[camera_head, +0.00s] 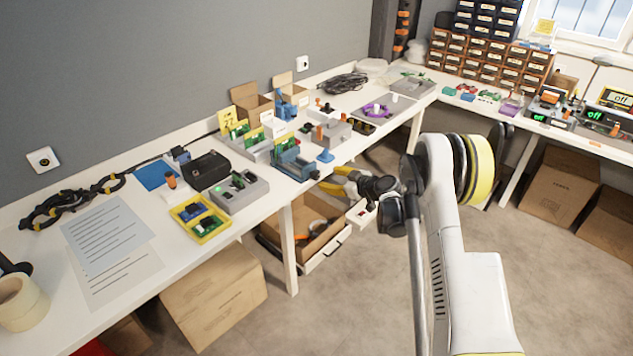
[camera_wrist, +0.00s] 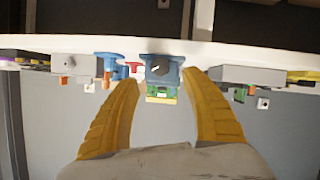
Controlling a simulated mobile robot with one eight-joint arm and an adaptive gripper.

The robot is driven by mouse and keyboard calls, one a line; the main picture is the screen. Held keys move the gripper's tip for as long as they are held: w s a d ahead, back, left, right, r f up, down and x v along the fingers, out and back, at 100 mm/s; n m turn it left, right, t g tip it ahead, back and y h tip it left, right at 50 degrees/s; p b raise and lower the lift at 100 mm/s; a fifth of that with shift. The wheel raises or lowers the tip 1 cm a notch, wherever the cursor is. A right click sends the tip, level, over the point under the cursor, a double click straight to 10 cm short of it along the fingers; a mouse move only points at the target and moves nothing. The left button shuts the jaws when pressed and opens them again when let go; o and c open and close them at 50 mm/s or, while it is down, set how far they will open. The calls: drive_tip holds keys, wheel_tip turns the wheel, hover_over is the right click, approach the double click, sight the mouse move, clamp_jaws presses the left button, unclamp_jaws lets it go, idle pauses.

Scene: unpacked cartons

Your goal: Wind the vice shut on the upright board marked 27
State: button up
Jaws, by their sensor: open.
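A blue vice (camera_head: 294,166) stands near the bench's front edge, with a green board (camera_head: 281,146) upright at its jaws. The wrist view shows the vice's blue-grey front (camera_wrist: 161,70) and the green board (camera_wrist: 162,93) beyond it. I cannot tell how tightly the jaws meet the board, and no number is readable on it. A yellow card (camera_head: 228,121) that seems to read 27 stands left of the vice, by a grey holder with green boards.
A blue round-based piece (camera_head: 325,156) stands right of the vice. A grey block with green parts (camera_head: 240,190) and a yellow tray (camera_head: 200,219) lie to the left. Below the bench is an open carton or drawer (camera_head: 310,250). The floor in front is clear.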

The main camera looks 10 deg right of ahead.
sight(318, 176)
drive_tip(key=b+x, duration=0.2)
drive_tip(key=x, duration=0.6)
drive_tip(key=shift+b, duration=0.3)
drive_tip(key=shift+r, duration=0.1)
drive_tip(key=c, duration=1.2)
